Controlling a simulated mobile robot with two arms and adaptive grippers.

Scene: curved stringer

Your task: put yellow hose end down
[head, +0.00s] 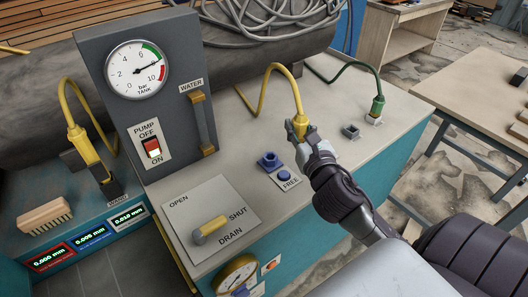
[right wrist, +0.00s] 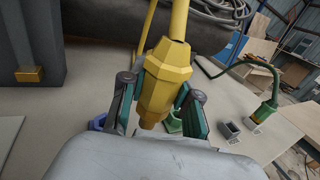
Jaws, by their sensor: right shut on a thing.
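The yellow hose end (head: 298,100) is in my right gripper (head: 300,130), above the grey bench top. In the right wrist view the yellow hose end (right wrist: 165,78) is upright, its narrow tip pointing down between the fingers (right wrist: 160,105). The yellow hose (head: 265,85) arches from it back to the bench's rear. A blue socket (head: 269,161) stands left of the gripper, beside a blue round piece marked FREE (head: 284,176). A green piece (right wrist: 174,123) shows behind the tip in the wrist view. Whether the tip touches anything is unclear. My left gripper is not in view.
A grey empty-looking socket (head: 350,131) and a green hose end (head: 377,106) are to the right. The gauge panel (head: 150,90) stands left, with the drain lever (head: 210,228) in front. A yellow wand (head: 84,147) sits far left. Bench top between sockets and panel is clear.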

